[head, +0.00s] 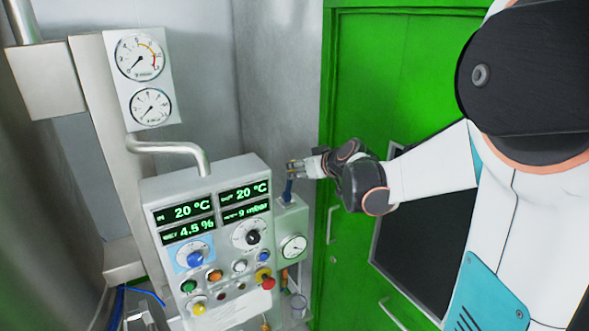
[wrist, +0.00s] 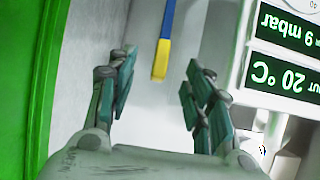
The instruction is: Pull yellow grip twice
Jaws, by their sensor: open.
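The yellow grip (wrist: 161,60) is the end of a slim blue lever (wrist: 168,18), centred between my fingertips in the wrist view. The blue lever (head: 287,190) rises there from a grey box with a dial. My gripper (head: 292,169) is open, with its fingers apart on either side of the grip in the wrist view (wrist: 160,78). A visible gap separates each finger from the grip. I cannot tell how deep the grip sits between them.
A control panel (head: 160,213) with lit readouts, knobs and buttons stands left of the lever; its edge shows close by in the wrist view (wrist: 228,55). Two gauges (head: 138,57) hang above. A green door (head: 350,100) is behind my arm. Bare wall lies behind the lever.

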